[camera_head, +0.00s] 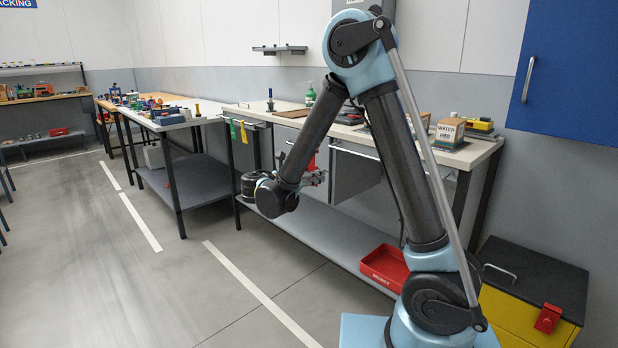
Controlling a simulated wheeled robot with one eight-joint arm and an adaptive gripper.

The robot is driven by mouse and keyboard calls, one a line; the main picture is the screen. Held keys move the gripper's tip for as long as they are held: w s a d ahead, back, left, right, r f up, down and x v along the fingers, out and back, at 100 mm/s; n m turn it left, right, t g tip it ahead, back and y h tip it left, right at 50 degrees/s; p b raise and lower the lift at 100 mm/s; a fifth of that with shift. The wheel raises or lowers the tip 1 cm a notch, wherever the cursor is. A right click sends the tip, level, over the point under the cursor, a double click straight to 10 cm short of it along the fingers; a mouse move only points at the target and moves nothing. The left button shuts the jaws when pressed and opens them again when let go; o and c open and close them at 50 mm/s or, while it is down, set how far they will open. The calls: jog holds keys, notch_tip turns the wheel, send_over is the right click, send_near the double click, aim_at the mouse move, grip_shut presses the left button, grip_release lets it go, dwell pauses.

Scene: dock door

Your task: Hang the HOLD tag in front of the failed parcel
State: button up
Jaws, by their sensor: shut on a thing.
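My gripper (316,178) is in front of the long bench's front edge, below its top. It is shut on a red tag (311,163), partly hidden by my arm; its lettering cannot be read. A yellow tag (243,133) and a green tag (232,130) hang at the bench's front edge, left of my gripper. A brown box marked WATER (449,133) stands at the right end of the bench. A flat brown item (292,113) lies near the bench's middle. I cannot tell which parcel is the failed one.
The long bench (262,114) has drawers and a lower shelf. A red tray (385,268) lettered REJECT sits on that shelf. A yellow bin with a black lid (530,280) stands at right, below a blue wall cabinet (575,75). The floor at left is clear.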

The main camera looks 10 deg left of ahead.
jog(key=r+x, duration=0.1)
jog(key=x, duration=1.3)
jog(key=shift+w+d, duration=0.3)
jog(key=shift+w, duration=0.05)
jog(key=shift+f, duration=0.7)
jog(key=shift+c, duration=0.3)
jog(key=o, duration=0.9)
jog(key=shift+o, duration=0.2)
jog(key=shift+s, duration=0.1)
